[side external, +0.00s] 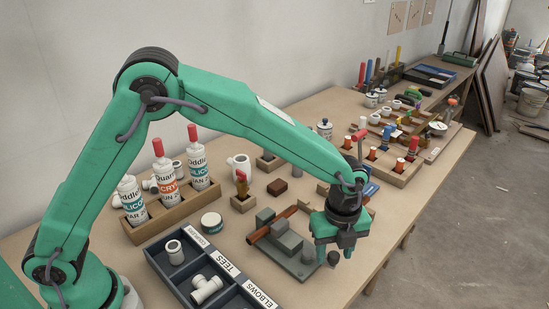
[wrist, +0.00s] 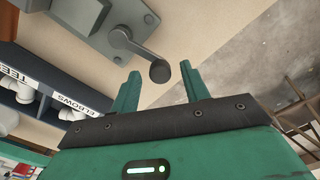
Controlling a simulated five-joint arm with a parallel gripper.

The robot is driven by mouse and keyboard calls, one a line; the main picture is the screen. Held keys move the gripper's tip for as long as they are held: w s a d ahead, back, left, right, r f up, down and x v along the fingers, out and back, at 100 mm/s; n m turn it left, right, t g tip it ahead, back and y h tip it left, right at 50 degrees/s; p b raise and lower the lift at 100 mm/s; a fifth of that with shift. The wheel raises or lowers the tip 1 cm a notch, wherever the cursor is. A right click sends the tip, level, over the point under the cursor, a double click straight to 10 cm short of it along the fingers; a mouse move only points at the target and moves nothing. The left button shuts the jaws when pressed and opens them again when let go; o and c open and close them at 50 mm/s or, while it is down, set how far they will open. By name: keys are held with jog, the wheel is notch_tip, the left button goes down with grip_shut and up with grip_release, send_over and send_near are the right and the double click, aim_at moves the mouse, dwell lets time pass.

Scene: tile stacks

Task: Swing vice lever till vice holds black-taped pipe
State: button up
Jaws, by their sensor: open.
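The grey vice (side external: 288,243) sits on the bench, and part of it shows at the upper left in the wrist view (wrist: 80,28). A reddish-brown pipe (side external: 266,229) lies at the vice's jaws. I cannot make out black tape on it or whether the jaws touch it. The vice lever (wrist: 126,43) is a grey arm ending in a dark round knob (wrist: 159,71). My gripper (side external: 334,256) is open at the vice's right end. In the wrist view my gripper (wrist: 156,76) has its fingertips apart, with the knob appearing between them; contact is not clear.
A dark divided tray (side external: 205,283) with white fittings, labelled for tees and elbows, stands left of the vice. A wooden holder (side external: 175,213) of bottles is behind it. A wooden rack of tools (side external: 385,165) stands further back. The bench edge is close to the right.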

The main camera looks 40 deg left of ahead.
aim_at(331, 253)
jog(key=shift+r, duration=0.15)
jog(key=shift+r, duration=3.8)
jog(key=s+a+r+n+t, duration=0.1)
jog(key=s+a+r+n, duration=0.3)
jog(key=a+r+n, duration=0.3)
jog(key=s+a+r+n+t, duration=0.25)
jog(key=a+r+n, duration=0.2)
jog(key=a, duration=0.45)
jog(key=s+a+n+t, duration=0.2)
jog(key=s+a+n, duration=0.8)
jog(key=s+n, duration=0.3)
jog(key=shift+s+f, duration=0.35)
jog(key=shift+s, duration=0.05)
